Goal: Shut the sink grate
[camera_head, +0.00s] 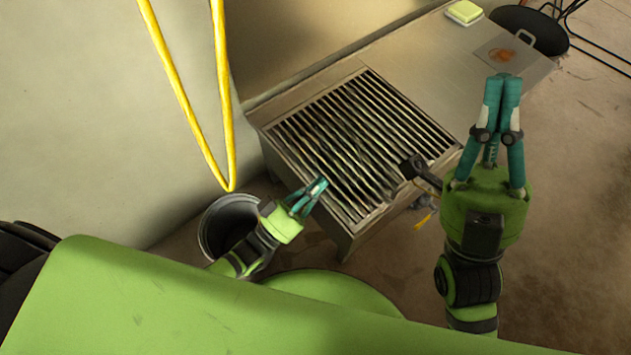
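The sink grate (345,130), a rack of parallel metal bars, lies over the sink in the metal counter. I cannot tell whether it sits fully flat. My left gripper (320,185) is at the grate's near left corner, its teal fingers over or beside the front edge. I cannot tell whether it touches the grate, or how far its fingers are apart. My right gripper (503,80) is raised close to the camera, right of the grate, with its fingertips together and nothing visible between them. It hides part of the counter.
A dark fitting (416,166) juts out at the grate's front right. A grey bucket (212,232) stands on the floor left of the sink. A yellow cable (222,90) hangs at the wall. A yellow-green sponge (464,12) and a stained board (490,62) lie on the counter.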

